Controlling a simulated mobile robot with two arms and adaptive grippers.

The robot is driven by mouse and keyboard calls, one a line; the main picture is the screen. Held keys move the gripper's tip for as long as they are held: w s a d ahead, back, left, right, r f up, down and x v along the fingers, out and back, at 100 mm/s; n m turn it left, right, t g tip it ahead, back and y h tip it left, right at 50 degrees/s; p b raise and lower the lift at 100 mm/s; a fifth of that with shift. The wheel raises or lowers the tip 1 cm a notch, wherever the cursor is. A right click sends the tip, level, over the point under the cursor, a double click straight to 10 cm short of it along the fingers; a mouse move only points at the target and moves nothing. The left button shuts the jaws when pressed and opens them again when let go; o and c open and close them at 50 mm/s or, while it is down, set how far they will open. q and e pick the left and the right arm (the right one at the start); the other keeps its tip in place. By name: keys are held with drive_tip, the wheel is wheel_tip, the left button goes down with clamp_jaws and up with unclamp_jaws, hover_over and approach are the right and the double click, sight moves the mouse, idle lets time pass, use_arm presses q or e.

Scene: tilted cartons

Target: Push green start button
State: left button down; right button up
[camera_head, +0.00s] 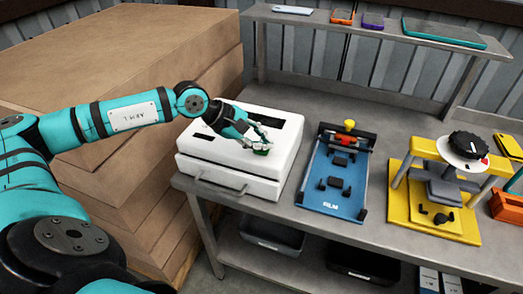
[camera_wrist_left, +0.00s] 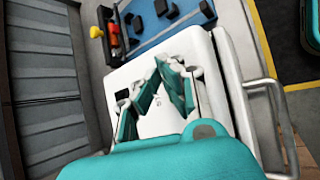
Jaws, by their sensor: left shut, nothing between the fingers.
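The white box-shaped machine (camera_head: 235,172) stands at the left end of the metal table, with dark slots in its top. My left gripper (camera_head: 262,148) is over the right part of its top, fingers shut and empty. A small green patch shows at the fingertips; I cannot tell whether it is the green start button or part of the fingers. In the left wrist view, the teal fingers (camera_wrist_left: 158,70) come together over the white machine top (camera_wrist_left: 150,122). No green button stands out clearly there, and the fingers cover part of the top. My right gripper is not in view.
A blue tray device (camera_head: 337,195) stands right of the white machine, and a yellow press with a black knob (camera_head: 464,145) stands further right. A raised shelf (camera_head: 377,30) holds several flat devices behind. Stacked cartons (camera_head: 130,60) are at the left. Dark bins sit below the table.

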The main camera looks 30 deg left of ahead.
sight(262, 151)
use_arm(q)
drive_tip(key=shift+f+b, duration=0.5)
drive_tip(key=shift+b, duration=0.1)
idle(0.7)
drive_tip(key=shift+r, duration=0.15)
idle(0.3)
drive_tip(key=shift+r, duration=0.8)
drive_tip(key=shift+p, duration=0.3)
drive_tip(key=shift+r+p, duration=1.15)
drive_tip(key=shift+r, duration=1.35)
